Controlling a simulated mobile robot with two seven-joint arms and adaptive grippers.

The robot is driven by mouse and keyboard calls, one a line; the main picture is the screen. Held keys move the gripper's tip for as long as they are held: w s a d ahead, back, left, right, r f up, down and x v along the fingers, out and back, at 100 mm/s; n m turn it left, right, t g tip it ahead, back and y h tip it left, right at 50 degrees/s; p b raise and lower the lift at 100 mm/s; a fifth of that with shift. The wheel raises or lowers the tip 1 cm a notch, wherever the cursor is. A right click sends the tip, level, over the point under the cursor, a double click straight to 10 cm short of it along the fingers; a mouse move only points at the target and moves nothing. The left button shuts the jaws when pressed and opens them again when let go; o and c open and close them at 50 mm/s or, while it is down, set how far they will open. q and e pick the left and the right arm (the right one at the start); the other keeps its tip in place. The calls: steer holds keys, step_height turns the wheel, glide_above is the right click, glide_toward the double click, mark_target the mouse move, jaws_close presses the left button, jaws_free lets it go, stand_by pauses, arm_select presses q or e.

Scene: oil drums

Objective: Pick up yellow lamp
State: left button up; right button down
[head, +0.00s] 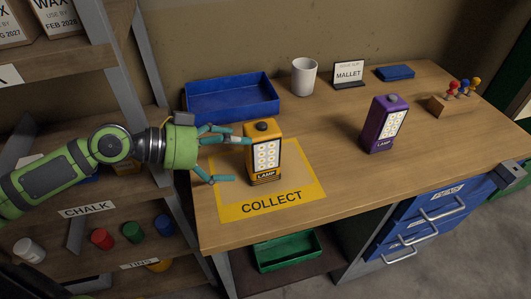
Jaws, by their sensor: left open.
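The yellow lamp (265,165) stands upright on the yellow mat marked COLLECT (300,190), near the left end of the wooden bench. It has a black cap and a lit white front panel with a LAMP label. My left gripper (236,159) comes in from the left with its teal fingers spread open. The fingers point at the lamp's left side, with an upper finger reaching close to it; I cannot tell whether it touches. A purple lamp (372,136) stands upright further right on the bench. My right gripper is not in view.
A blue tray (235,112), a white cup (304,77), a MALLET sign (348,74) and a blue block (395,73) stand along the back. A wooden block with coloured pegs (438,106) is at the right. Shelves flank my left arm. The bench between the lamps is clear.

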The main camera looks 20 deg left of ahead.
mark_target(247, 148)
arm_select(q)
steer(key=shift+w+d, duration=0.25)
steer(key=shift+w, duration=0.1)
steer(key=shift+w+d+f+p, duration=0.15)
steer(key=shift+d+p, duration=0.05)
steer(key=shift+p, duration=0.1)
steer(key=shift+d+f, duration=0.1)
steer(key=shift+d, duration=0.15)
steer(key=shift+w+d+p, duration=0.35)
steer(key=shift+d+p, duration=0.15)
steer(key=shift+p, duration=0.15)
steer(key=p+x, duration=0.1)
steer(key=x, duration=0.2)
steer(key=shift+w+d+f+p, duration=0.1)
steer(key=shift+w+f+p, duration=0.05)
steer(key=shift+p, duration=0.15)
steer(key=shift+w+d+f, duration=0.15)
steer(key=shift+d+f, duration=0.1)
steer(key=shift+d, duration=0.05)
steer(key=c, duration=1.4)
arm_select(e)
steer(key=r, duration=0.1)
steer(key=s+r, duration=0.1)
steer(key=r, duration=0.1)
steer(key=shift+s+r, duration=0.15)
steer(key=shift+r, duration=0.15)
